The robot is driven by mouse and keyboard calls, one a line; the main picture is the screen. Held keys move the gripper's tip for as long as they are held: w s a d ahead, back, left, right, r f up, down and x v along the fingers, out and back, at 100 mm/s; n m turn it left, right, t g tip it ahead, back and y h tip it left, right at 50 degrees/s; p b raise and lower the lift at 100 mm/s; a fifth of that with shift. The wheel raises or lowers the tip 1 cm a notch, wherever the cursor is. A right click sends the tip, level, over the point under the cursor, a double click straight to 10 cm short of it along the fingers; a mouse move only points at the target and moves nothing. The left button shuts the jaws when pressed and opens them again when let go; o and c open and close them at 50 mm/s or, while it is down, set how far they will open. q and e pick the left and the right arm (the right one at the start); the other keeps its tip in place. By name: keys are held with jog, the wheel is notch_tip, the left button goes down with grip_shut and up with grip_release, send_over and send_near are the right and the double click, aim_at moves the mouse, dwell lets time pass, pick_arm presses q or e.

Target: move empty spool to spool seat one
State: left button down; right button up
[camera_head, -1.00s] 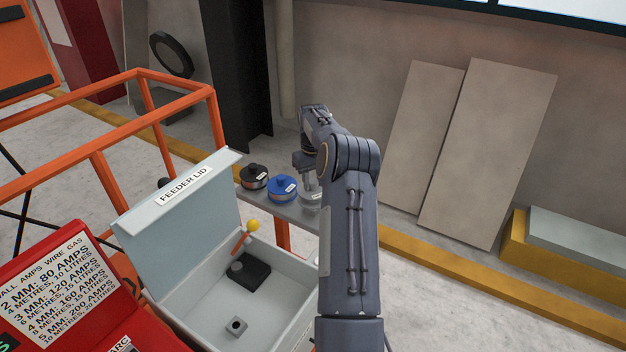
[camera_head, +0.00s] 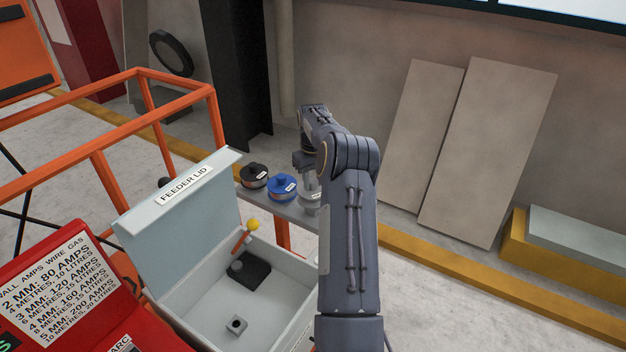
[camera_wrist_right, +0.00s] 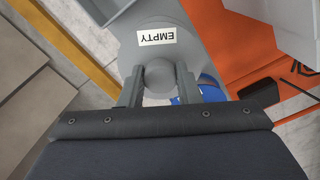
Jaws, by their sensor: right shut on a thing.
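The grey empty spool (camera_wrist_right: 190,58) carries a label reading EMPTY in the right wrist view. My right gripper (camera_wrist_right: 160,84) is shut on its round hub, one finger on each side. In the head view the spool (camera_head: 309,194) shows partly behind my right arm, at the right end of the grey shelf (camera_head: 291,212). My right gripper (camera_head: 309,174) is above it there, its fingers hard to make out. I cannot tell whether the spool touches the shelf. No seat marked one is readable. My left gripper is not in view.
A black spool (camera_head: 254,176) and a blue spool (camera_head: 282,188) stand on the shelf. The feeder box (camera_head: 200,306) is open, its lid (camera_head: 180,205) raised. Orange rails (camera_head: 150,132) stand left.

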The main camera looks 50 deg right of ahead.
aim_at(313, 187)
jog(key=shift+f+b, duration=0.75)
jog(key=shift+f, duration=0.9)
jog(key=o, duration=1.1)
jog(key=shift+o, duration=0.2)
jog(key=shift+r, duration=0.1)
notch_tip(313, 187, up, 7)
jog(key=shift+r+b, duration=0.2)
jog(key=shift+b, duration=0.35)
jog(key=shift+r, duration=0.15)
